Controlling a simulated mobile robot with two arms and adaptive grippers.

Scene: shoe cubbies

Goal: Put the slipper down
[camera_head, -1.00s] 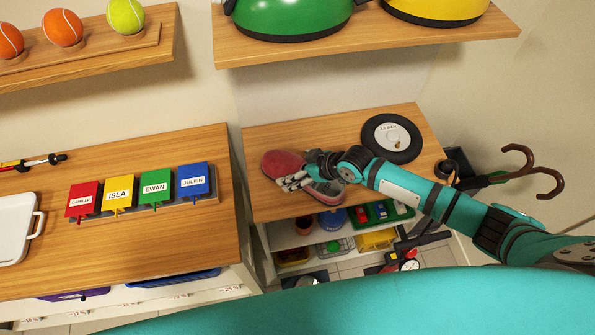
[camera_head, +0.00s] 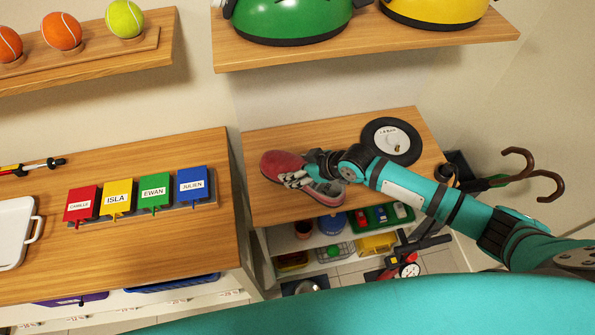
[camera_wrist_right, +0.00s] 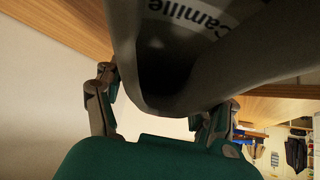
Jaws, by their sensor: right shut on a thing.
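In the right wrist view the slipper (camera_wrist_right: 215,80) fills the top middle between the two fingers (camera_wrist_right: 165,110), with the name "Camille" inside. I cannot tell whether its sole touches the wood. My left gripper is not in view.
Shelves below hold a blue bowl (camera_head: 332,222) and bins. Left is a table with name cards (camera_head: 117,197) and a white tray (camera_head: 14,232). Umbrella handles (camera_head: 545,183) stand at right.

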